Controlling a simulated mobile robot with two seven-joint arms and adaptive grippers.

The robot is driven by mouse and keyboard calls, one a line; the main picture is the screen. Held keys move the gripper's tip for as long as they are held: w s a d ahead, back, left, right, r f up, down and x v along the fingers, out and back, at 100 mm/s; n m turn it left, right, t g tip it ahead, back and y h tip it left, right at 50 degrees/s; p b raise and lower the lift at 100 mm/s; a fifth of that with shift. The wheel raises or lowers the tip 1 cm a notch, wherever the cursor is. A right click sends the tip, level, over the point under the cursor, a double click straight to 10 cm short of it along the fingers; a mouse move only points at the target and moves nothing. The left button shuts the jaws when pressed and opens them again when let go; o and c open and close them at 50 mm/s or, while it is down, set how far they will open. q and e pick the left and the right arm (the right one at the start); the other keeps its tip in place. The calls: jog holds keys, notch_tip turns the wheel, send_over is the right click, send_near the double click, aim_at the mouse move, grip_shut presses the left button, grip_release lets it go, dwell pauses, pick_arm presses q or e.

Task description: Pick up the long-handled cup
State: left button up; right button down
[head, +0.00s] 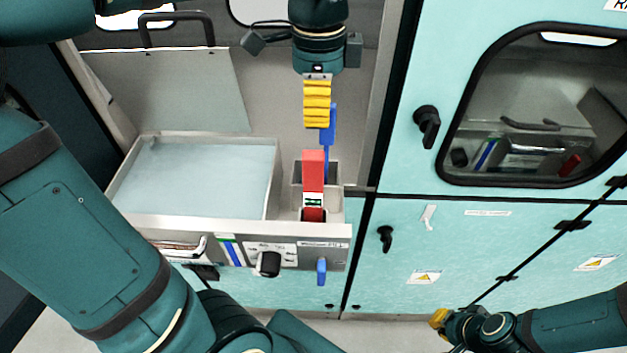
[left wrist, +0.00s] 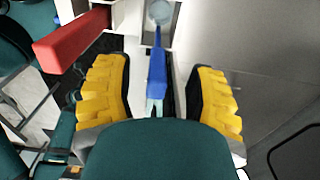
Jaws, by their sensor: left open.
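The long-handled cup shows as a blue handle (head: 329,124) in the head view, partly behind my left gripper (head: 317,105). In the left wrist view its blue handle (left wrist: 157,72) runs between the two yellow fingers of my left gripper (left wrist: 158,95), with gaps on both sides. Its pale round cup (left wrist: 160,12) is at the far end. In the head view the cup end is hidden by a red device. My left gripper is open and points down. My right gripper (head: 440,318) is low on the right, away from the cup; its fingers are too small to read.
The red device (head: 313,168) with a small display stands upright in a narrow slot of the console, close to the handle; it also shows in the left wrist view (left wrist: 70,42). A wide basin (head: 200,175) lies to its left. Turquoise cabinet doors (head: 440,235) bound the right side.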

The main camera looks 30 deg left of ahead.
pick_arm(q)
jog(key=shift+d+f, duration=0.2)
jog(key=shift+f, duration=2.7)
jog(key=shift+c, duration=0.4)
grip_shut()
